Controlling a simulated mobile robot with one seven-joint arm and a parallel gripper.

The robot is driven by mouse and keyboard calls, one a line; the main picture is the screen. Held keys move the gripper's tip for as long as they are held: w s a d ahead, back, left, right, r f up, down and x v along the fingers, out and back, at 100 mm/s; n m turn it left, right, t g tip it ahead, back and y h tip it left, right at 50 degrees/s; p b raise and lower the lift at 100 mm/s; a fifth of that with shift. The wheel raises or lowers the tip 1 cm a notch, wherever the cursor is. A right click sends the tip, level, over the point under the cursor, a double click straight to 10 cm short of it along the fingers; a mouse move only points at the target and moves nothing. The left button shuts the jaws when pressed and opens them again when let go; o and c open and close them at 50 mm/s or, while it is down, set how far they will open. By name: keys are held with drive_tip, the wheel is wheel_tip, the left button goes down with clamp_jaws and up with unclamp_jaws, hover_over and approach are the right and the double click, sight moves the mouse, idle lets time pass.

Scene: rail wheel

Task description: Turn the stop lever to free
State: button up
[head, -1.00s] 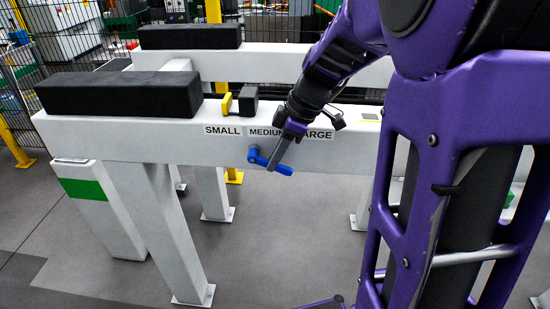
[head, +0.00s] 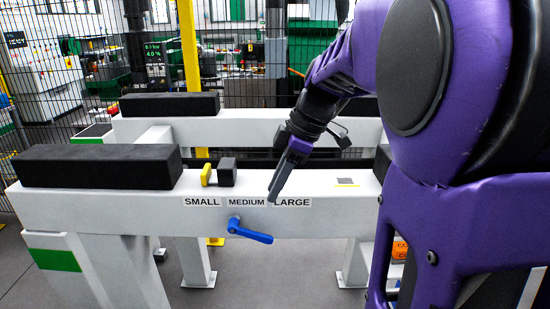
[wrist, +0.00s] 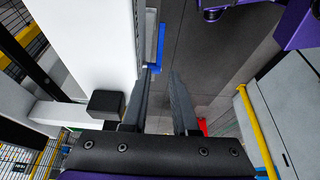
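The blue stop lever (head: 252,235) is on the front face of the white beam, below the MEDIUM label. Its hub is at the left and its handle slopes down to the right. My gripper (head: 272,196) is in front of the beam, above the handle's right end, fingers pointing down. In the wrist view, my gripper (wrist: 159,70) has its two dark fingers apart with nothing between them. The blue lever (wrist: 156,50) shows just beyond the left fingertip; I cannot tell whether they touch.
The white beam (head: 100,210) carries SMALL, MEDIUM and LARGE labels. On it are a long black block (head: 95,165), a small black block (head: 227,172) and a yellow piece (head: 207,174). A second beam (head: 250,125) stands behind. Open floor lies below.

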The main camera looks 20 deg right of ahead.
drive_tip(key=v, duration=0.5)
drive_tip(key=shift+r+p, duration=0.2)
drive_tip(key=shift+p, duration=0.1)
